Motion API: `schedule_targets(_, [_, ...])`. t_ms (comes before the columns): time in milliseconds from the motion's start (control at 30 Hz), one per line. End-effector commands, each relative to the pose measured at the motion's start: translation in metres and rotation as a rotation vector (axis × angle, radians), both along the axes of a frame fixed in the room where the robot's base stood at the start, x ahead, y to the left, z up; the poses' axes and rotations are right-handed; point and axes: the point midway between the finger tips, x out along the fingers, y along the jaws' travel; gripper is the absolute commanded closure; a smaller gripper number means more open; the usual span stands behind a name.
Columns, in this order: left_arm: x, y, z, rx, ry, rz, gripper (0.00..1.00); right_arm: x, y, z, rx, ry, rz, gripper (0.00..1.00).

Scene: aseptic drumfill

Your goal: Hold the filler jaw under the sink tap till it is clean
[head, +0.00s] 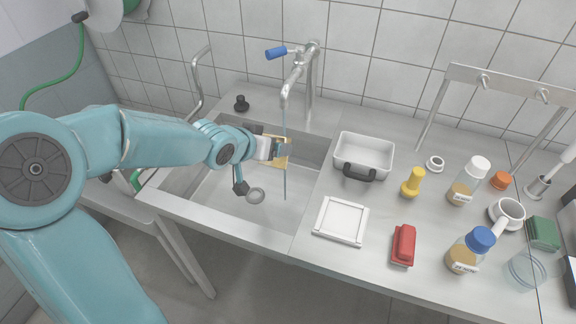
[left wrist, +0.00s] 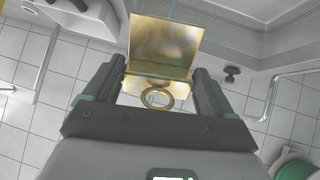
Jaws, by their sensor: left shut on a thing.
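The brass-coloured filler jaw (head: 283,160) is held over the sink basin (head: 226,196) by my left gripper (head: 275,148). In the left wrist view the filler jaw (left wrist: 160,47) shows a plate with blurry darker brownish patches and a ring below it, between the two dark fingers of my left gripper (left wrist: 160,82). The tap (head: 297,78) is running. A thin water stream (head: 285,186) falls past or onto the jaw's right part; I cannot tell exactly where it touches. My right gripper is not in view.
Right of the basin stand a white tub (head: 364,150), white frame tray (head: 341,221), red block (head: 404,245), yellow-topped item (head: 412,183) and bottles (head: 468,250). A black knob (head: 241,103) sits behind the basin. A drain ring (head: 256,195) lies on the basin floor.

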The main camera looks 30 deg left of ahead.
Motion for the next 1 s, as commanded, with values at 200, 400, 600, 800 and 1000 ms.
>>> schedule_targets(200, [0.008, 0.006, 0.004, 0.005, -0.040, 0.006, 0.57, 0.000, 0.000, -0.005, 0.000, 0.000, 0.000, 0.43])
schedule_targets(400, [0.033, 0.006, 0.005, 0.006, -0.038, 0.005, 0.57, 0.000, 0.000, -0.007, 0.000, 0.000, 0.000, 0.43])
schedule_targets(600, [0.058, 0.007, 0.006, 0.005, -0.037, 0.006, 0.57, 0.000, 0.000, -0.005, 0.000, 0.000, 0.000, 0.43])
schedule_targets(800, [0.074, 0.008, 0.006, 0.004, -0.037, 0.006, 0.57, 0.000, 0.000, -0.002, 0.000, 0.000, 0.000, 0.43])
schedule_targets(1000, [0.079, 0.008, 0.005, 0.004, -0.037, 0.006, 0.57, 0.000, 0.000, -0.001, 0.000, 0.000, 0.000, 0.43])
